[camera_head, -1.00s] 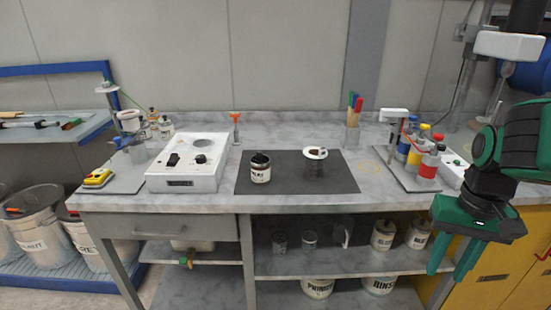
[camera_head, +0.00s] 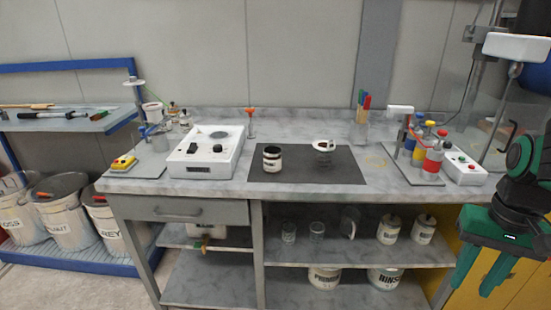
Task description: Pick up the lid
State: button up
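A small round white piece with dark markings (camera_head: 324,145) sits above the dark mat (camera_head: 345,176), on a see-through or wire-like support; it may be the lid, but I cannot tell for sure. A small jar (camera_head: 272,160) with a pale label and dark top stands to its left on the mat. Whether that top is a cap or an opening is too small to tell. My green gripper (camera_head: 473,288) is at the lower right, well away from both, its two fingers apart and pointing down. Nothing shows between them.
A white hotplate-like box (camera_head: 208,155) stands left of the mat. A rack of coloured bottles (camera_head: 421,160) stands to the right, with a white control box (camera_head: 463,171) beside it. Glasses and labelled tubs fill the shelves below. The counter's front strip (camera_head: 330,190) is clear.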

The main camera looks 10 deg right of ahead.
aim_at(272, 155)
jog(key=k, duration=0.6)
jog(key=u, duration=0.2)
jog(key=i, duration=1)
jog(key=k, duration=0.6)
jog(key=u, duration=0.35)
jog(key=i, duration=1.1)
jog(key=z, duration=0.4)
